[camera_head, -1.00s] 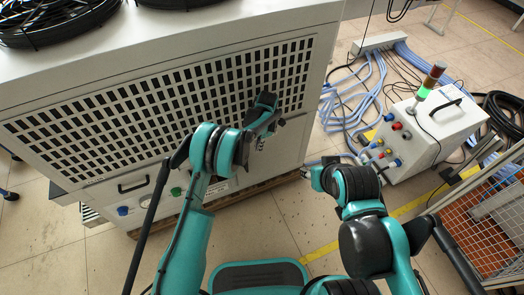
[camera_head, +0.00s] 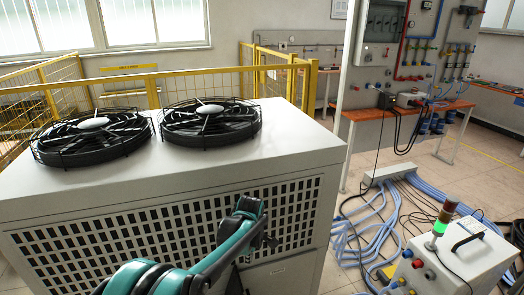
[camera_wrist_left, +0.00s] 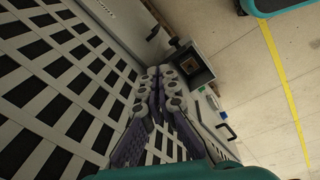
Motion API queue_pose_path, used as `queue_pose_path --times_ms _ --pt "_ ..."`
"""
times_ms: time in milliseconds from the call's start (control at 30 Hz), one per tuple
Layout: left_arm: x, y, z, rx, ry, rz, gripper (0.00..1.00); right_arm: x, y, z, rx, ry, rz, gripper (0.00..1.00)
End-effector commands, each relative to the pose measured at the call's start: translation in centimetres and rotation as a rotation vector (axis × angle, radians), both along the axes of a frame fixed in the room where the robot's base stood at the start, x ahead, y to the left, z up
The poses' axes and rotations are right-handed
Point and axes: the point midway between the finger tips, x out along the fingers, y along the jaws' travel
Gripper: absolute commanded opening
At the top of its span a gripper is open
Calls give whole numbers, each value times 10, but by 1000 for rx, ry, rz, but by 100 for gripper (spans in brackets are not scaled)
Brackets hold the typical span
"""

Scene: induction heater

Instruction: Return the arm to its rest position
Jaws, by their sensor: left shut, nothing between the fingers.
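My left arm reaches in from the bottom of the head view, teal and black, in front of the white cabinet's (camera_head: 300,160) slotted grille. Its dark left gripper (camera_head: 269,241) is small there, in front of the grille's lower right part, and partly hidden by the arm. In the left wrist view the left gripper (camera_wrist_left: 160,78) has its two fingers together with nothing between them. The grille (camera_wrist_left: 60,85) fills the left of that view. I cannot tell the exact gap between gripper and cabinet. My right arm and gripper are not in view.
Two black fans (camera_head: 210,120) top the cabinet. A white box with a signal lamp (camera_head: 440,225) stands at right, near blue hoses (camera_head: 370,225). Yellow railings (camera_head: 180,75) stand behind. Bare floor with a yellow line (camera_wrist_left: 285,85) shows in the wrist view.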

Motion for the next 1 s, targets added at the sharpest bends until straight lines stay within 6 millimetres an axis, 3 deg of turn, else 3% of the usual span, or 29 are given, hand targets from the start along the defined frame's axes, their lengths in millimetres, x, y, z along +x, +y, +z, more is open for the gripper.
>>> queue_pose_path --times_ms 33,200,433,700,833,1000 --pt "-13 12 19 0 -21 -66 0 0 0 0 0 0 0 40" --pt "-57 46 70 24 -104 -329 0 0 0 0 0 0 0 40" --pt "-130 85 110 108 -221 -673 0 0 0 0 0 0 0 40" --pt "-215 119 112 287 -336 -1052 0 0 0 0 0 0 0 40" --pt "-244 128 103 377 -368 -1190 0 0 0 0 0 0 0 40" --pt "-261 133 93 449 -384 -1291 0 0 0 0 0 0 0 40"
